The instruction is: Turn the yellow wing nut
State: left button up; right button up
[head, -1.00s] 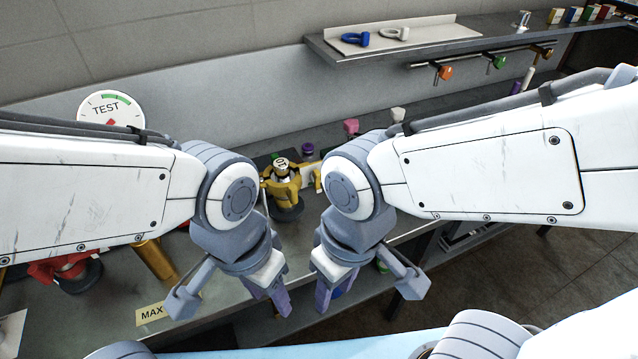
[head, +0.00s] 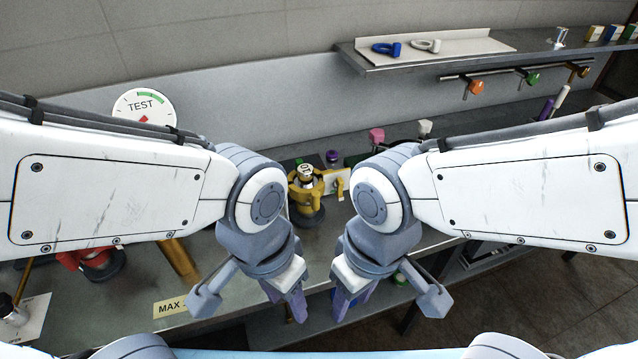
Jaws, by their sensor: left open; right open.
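The yellow wing nut (head: 304,196) stands upright on a dark round base on the bench, just beyond my two grippers, with a pale round marked cap at its top. Part of its right side is close to my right arm's wrist in the picture. My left gripper (head: 284,300) is open and empty, pointing down in front of the bench edge and nearer to me than the nut. My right gripper (head: 349,297) is open and empty, also pointing down, a short way to the right of the left one. Neither touches the nut.
A red winged fitting (head: 95,258) sits at left, beside a yellow cylinder (head: 178,258). A TEST dial (head: 143,110) stands behind. A purple-capped item (head: 333,158) and a pink knob (head: 376,135) are near the nut. A shelf (head: 440,52) with rings and hanging valves is at back right.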

aim_at(338, 185)
jog(key=u, duration=0.85)
jog(key=k, duration=0.45)
jog(key=z, duration=0.85)
